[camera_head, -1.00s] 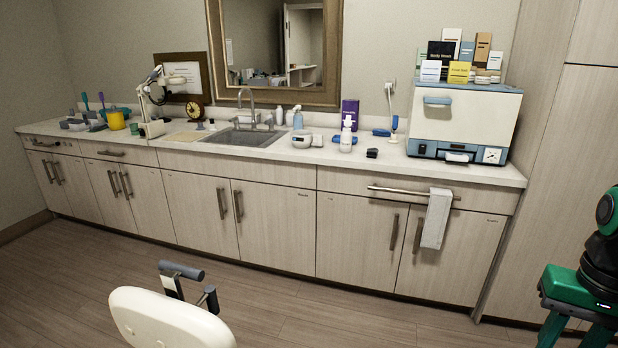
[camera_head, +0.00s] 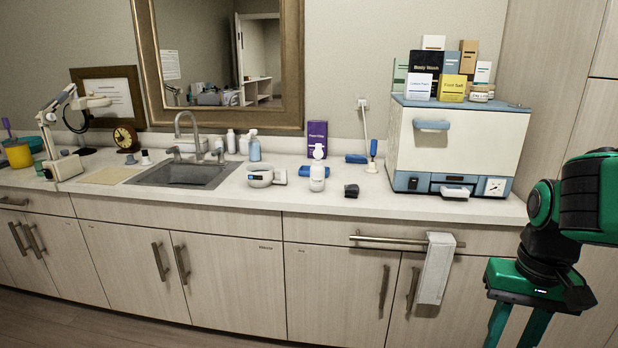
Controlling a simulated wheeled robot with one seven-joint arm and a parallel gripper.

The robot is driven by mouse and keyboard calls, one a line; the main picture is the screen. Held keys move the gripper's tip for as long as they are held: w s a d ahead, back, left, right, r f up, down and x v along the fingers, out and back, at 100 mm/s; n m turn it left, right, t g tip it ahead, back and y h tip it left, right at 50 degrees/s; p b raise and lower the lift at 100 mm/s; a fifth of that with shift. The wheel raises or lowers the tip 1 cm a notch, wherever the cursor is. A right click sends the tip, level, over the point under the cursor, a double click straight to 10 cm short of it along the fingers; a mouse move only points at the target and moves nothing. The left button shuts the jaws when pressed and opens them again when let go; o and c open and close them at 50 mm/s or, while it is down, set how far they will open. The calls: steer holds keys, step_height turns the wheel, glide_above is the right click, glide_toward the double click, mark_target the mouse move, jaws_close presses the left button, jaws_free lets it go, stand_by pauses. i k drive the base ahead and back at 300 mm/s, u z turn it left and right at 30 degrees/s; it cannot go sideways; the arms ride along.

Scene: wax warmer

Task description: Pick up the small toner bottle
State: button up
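Several small bottles stand on the counter, and their labels are too small to read, so I cannot tell which one is the toner bottle. A white bottle with a rounded top (camera_head: 317,176) stands upright near the counter's front, right of the sink. A blue bottle with a white top (camera_head: 254,149) and small white bottles (camera_head: 230,142) stand behind the sink's right side. My gripper (camera_head: 518,325), green, hangs at the lower right, in front of the cabinets and well away from the bottles. Its two fingers are spread apart with nothing seen between them; their tips are cut off by the frame.
A white and blue cabinet (camera_head: 455,150) with boxes on top stands at the counter's right. A white round device (camera_head: 260,177), a dark small item (camera_head: 351,191) and a purple box (camera_head: 317,135) are near the white bottle. A towel (camera_head: 436,268) hangs on a front rail.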

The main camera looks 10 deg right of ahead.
mark_target(317, 170)
steer(key=i, duration=1.15)
steer(key=z, duration=0.55)
